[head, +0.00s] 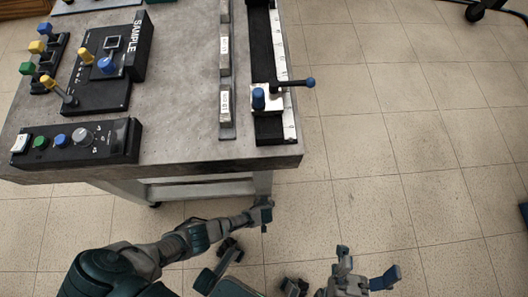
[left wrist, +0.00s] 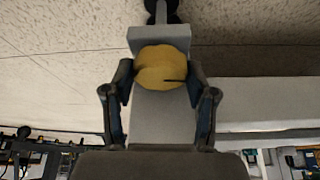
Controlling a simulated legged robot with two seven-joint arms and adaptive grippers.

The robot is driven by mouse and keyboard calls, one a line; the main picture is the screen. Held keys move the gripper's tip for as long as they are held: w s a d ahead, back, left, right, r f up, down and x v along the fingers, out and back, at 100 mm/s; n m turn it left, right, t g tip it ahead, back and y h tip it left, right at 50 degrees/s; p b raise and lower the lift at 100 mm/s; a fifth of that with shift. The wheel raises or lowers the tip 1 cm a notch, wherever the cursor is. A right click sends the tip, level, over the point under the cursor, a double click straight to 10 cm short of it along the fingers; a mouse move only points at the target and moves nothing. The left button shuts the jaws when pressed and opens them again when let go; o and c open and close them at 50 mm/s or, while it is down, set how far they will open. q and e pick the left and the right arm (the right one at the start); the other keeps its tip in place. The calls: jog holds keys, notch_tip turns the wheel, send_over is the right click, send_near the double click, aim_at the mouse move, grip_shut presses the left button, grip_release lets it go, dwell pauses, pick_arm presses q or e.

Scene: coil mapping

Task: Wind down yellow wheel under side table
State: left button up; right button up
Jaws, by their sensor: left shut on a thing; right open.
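The yellow wheel (left wrist: 162,67) shows in the left wrist view, between the two fingers of my left gripper (left wrist: 160,85). The fingers are shut on it, one on each side. A grey block and a dark round part sit just beyond the wheel. In the head view my left gripper (head: 262,214) reaches to the table's front edge by a leg, and the wheel is hidden there. The side table (head: 180,130) has a grey top and a pale frame below. My right gripper (head: 367,276) is open and empty, low at the bottom, apart from the table.
On the table are a black SAMPLE box (head: 107,65), a control box with knobs (head: 80,142), several coloured knobs at the far left, and a black rail with a blue-knobbed slider (head: 259,98) near the right edge.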

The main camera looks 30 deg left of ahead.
pick_arm(q)
jog(key=shift+a+m+h, duration=0.25)
jog(key=shift+m+h, duration=0.15)
jog(key=shift+m, duration=0.7)
jog(key=shift+d+m, duration=0.2)
jog(key=shift+m, duration=0.5)
jog(key=o, duration=1.2)
jog(key=shift+s+a, duration=0.1)
jog(key=shift+c, duration=0.2)
jog(key=a+v, duration=0.1)
jog(key=v, duration=1)
jog(key=shift+s+d+r, duration=0.3)
jog(key=shift+d+r, duration=0.05)
